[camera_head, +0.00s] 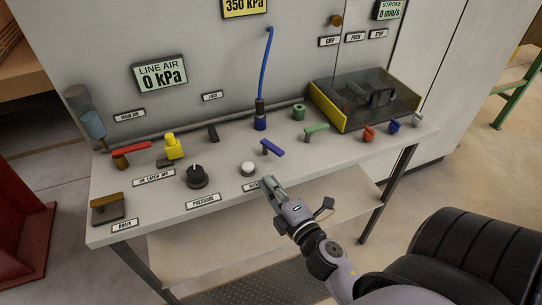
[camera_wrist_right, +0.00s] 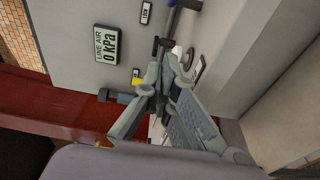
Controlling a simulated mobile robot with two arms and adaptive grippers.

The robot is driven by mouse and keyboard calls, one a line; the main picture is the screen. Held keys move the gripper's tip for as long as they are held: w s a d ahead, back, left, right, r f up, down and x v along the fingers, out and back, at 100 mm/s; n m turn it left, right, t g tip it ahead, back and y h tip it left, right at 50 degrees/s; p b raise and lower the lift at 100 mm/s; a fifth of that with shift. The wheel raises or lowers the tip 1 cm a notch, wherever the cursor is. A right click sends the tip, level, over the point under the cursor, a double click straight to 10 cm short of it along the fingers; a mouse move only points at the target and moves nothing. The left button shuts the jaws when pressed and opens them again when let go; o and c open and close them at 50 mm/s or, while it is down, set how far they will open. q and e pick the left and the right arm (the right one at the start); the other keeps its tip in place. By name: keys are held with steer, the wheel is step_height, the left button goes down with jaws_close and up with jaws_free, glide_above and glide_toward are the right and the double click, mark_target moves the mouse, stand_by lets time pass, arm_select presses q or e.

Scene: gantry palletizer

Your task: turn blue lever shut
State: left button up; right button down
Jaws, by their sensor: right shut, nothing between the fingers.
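The blue lever (camera_head: 271,148) stands on a short post near the middle of the bench. Its handle slants down to the right in the head view. My right gripper (camera_head: 268,183) is at the bench's front edge, just below the blue lever in the picture and apart from it. It is shut and empty. In the right wrist view, my right gripper (camera_wrist_right: 160,82) fills the middle; a blue part (camera_wrist_right: 186,4) shows at the top edge, but I cannot tell whether it is the lever. My left gripper is not in view.
A green lever (camera_head: 316,129) is right of the blue one, a white button (camera_head: 248,168) and black knob (camera_head: 196,176) left. A blue hose (camera_head: 265,65) rises behind. A yellow-edged clear box (camera_head: 365,98) stands at the back right. The bench front (camera_head: 315,164) has bare space.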

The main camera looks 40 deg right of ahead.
mark_target(279, 149)
steer(key=w, duration=0.2)
steer(key=w+p, duration=0.1)
steer(key=w, duration=0.3)
steer(key=shift+d+r+p, duration=0.15)
steer(key=shift+d+p, duration=0.15)
steer(key=shift+p, duration=0.1)
steer(key=shift+w+d+f, duration=0.1)
steer(key=shift+w+d, duration=0.05)
steer(key=shift+d, duration=0.85)
steer(key=shift+w+d+f, duration=0.1)
steer(key=shift+w+d, duration=0.05)
steer(key=shift+d, duration=0.85)
